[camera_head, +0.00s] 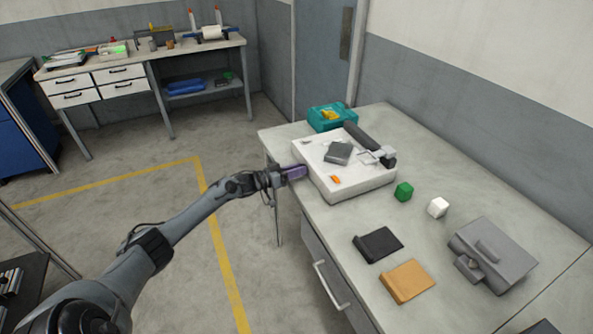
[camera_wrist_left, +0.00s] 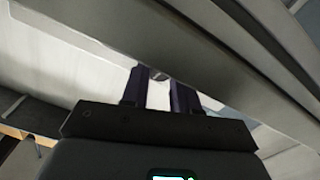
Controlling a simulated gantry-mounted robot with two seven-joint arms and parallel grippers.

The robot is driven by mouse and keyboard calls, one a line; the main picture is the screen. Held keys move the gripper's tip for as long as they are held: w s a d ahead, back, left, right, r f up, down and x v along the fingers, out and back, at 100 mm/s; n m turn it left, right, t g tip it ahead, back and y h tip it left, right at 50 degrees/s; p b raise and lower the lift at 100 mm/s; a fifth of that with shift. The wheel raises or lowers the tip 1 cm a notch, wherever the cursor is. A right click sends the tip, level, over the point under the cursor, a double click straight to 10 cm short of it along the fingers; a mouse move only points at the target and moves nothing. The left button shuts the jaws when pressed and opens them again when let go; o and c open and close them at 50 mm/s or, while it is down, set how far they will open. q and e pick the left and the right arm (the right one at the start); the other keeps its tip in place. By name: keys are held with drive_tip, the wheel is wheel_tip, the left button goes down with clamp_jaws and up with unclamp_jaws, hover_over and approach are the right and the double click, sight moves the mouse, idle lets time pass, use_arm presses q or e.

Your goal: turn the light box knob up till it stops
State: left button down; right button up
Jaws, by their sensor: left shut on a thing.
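The light box (camera_head: 352,191) is a white, flat box on the grey worktable, with a grey block and an orange piece on top. My left gripper (camera_head: 301,171) is at its left side, its purple fingers reaching against that side. In the left wrist view my left gripper (camera_wrist_left: 158,78) has its two dark purple fingers a little apart, with a small dark thing between the tips. That is where the knob would be; the fingers hide most of it, so its turn angle cannot be read. My right gripper is not in view.
A teal bin (camera_head: 326,118) stands behind the light box. The table's front-left edge runs below my arm.

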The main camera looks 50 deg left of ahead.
use_arm(q)
drive_tip(key=m, duration=0.3)
drive_tip(key=shift+m, duration=1.9)
drive_tip(key=c, duration=0.8)
unclamp_jaws()
drive_tip(key=shift+c, duration=0.2)
drive_tip(key=shift+s+a+p, duration=0.1)
drive_tip(key=shift+s+p, duration=0.3)
drive_tip(key=shift+s, duration=0.1)
drive_tip(key=s+a+p, duration=0.2)
drive_tip(key=s+p, duration=0.1)
drive_tip(key=s, duration=0.6)
drive_tip(key=shift+s, duration=0.3)
